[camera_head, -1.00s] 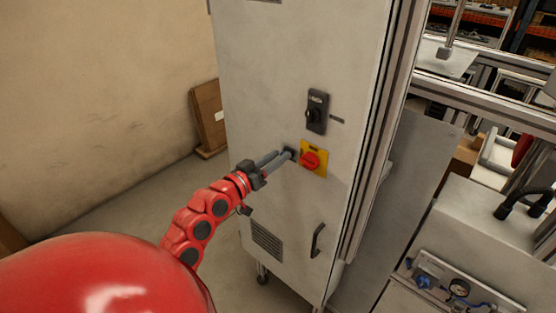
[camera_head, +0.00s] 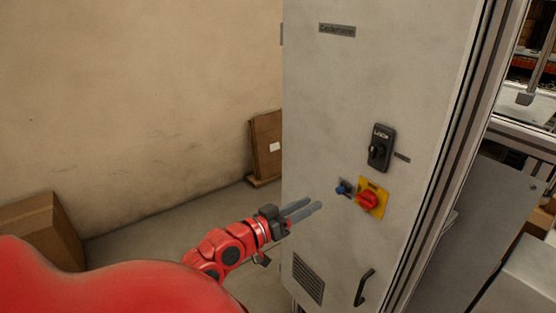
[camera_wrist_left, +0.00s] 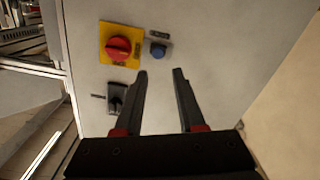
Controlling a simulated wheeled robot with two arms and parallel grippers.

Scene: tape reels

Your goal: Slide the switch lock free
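A yellow plate with a red rotary switch (camera_head: 368,201) is on the front of a grey cabinet. Just left of it is a small blue knob (camera_head: 342,189) on a grey plate; which part is the switch lock I cannot tell for sure. My left gripper (camera_head: 314,204) is open, empty and apart from the panel, left of and slightly below the blue knob. In the left wrist view the fingers (camera_wrist_left: 162,72) are spread with nothing between them. The blue knob (camera_wrist_left: 158,51) and red switch (camera_wrist_left: 119,48) show beyond the tips. My right gripper is not in view.
A black switch box (camera_head: 380,147) is above the red switch. A black door handle (camera_head: 364,288) and a vent (camera_head: 308,278) are lower on the cabinet (camera_head: 345,90). Cardboard boxes (camera_head: 40,228) stand by the wall. Free space lies left of the cabinet.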

